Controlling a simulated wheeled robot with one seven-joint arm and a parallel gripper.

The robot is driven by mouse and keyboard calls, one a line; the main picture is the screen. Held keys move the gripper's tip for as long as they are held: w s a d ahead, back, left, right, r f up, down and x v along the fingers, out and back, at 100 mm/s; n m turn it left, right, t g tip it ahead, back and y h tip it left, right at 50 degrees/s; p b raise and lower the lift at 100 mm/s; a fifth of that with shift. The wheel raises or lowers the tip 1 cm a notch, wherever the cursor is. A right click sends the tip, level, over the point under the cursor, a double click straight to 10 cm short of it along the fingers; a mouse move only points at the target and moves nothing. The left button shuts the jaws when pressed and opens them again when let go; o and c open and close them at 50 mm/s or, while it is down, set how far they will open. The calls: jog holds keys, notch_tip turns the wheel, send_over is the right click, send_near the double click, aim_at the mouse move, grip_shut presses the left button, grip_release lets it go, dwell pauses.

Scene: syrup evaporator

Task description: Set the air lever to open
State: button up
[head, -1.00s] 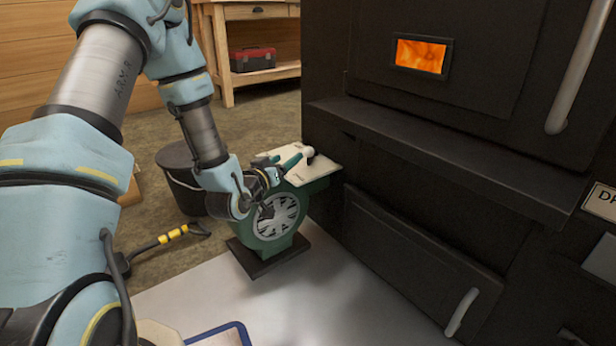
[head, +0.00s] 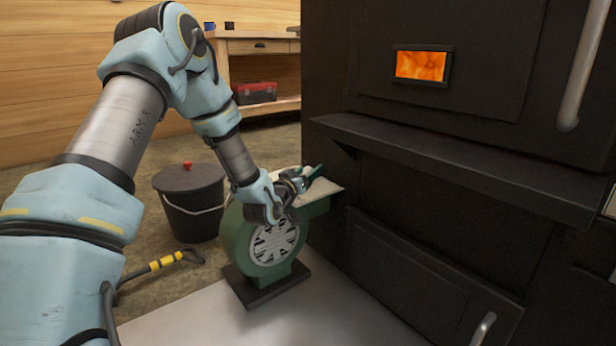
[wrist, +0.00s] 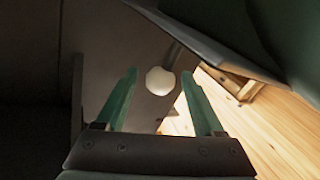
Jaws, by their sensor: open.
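The green blower (head: 262,243) stands on a dark base beside the black evaporator. A pale plate (head: 325,190) lies on its top. My gripper (head: 312,174) is just above this plate, pointing away to the right, with its green fingers parted. In the wrist view, a round white knob (wrist: 160,81) on a dark rod shows between the two open fingers (wrist: 157,88). It appears to be the air lever's knob. Free gaps show on both sides, and the fingers do not visibly grip it. The lever's marks cannot be read.
The black evaporator (head: 420,190) with a glowing window (head: 423,65) fills the right, close to my gripper. A lidded black bucket (head: 192,200) and a yellow-banded tool handle (head: 165,262) are at the left. A workbench (head: 262,45) stands behind.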

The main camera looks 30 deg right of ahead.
jog(key=shift+w+d, duration=0.15)
grip_shut()
dwell(0.5)
dwell(0.9)
